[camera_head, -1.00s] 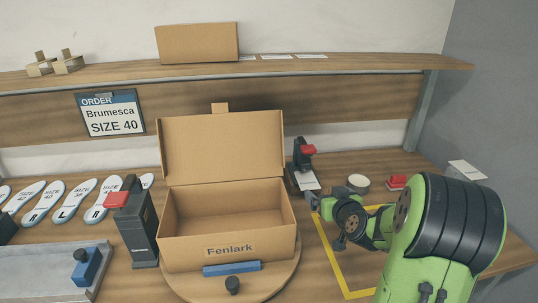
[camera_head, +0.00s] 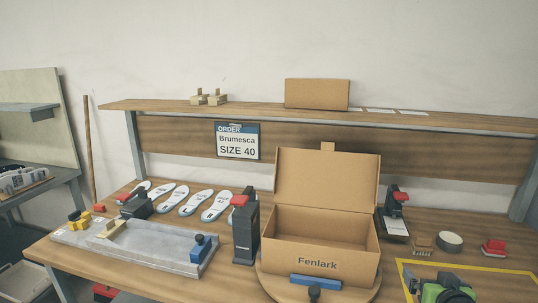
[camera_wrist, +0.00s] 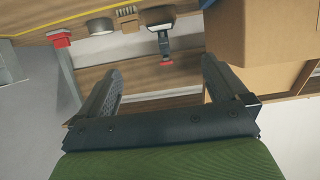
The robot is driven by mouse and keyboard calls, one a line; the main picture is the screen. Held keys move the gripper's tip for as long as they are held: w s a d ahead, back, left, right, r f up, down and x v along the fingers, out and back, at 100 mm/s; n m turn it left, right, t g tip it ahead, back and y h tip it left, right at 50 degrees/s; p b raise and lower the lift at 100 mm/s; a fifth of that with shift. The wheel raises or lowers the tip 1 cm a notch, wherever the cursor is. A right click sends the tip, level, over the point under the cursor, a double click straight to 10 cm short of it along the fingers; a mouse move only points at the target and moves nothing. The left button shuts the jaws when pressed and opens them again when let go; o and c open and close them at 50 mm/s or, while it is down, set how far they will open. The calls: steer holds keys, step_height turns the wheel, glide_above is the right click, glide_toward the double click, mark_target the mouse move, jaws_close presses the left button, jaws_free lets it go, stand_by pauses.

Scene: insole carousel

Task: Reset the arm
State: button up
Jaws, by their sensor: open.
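My gripper (camera_wrist: 160,85) is open in the wrist view, with its two dark fingers apart and nothing between them.
Several insoles (camera_head: 195,202) lie at the back left of the bench. A grey fixture (camera_head: 150,249) lies in front of them, and a black, red-topped device (camera_head: 245,230) stands left of the box. A shelf (camera_head: 250,112) runs above. A side rack (camera_head: 30,110) stands far left.

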steer(key=s+a+r+n+g+y+p, duration=0.2)
steer(key=s+a+r, duration=0.15)
steer(key=a, duration=0.45)
steer(key=s+a+r+n+g+y+p, duration=0.15)
steer(key=a+r, duration=0.25)
steer(key=a, duration=0.5)
steer(key=s+a+r+g+p, duration=0.1)
steer(key=s+a+g, duration=0.1)
steer(key=s, duration=0.8)
steer(key=s+a+r+g+p, duration=0.2)
steer(key=s+a, duration=0.2)
steer(key=s, duration=0.6)
steer(key=shift+s+a+r+m, duration=0.3)
steer(key=shift+s+a+m, duration=0.05)
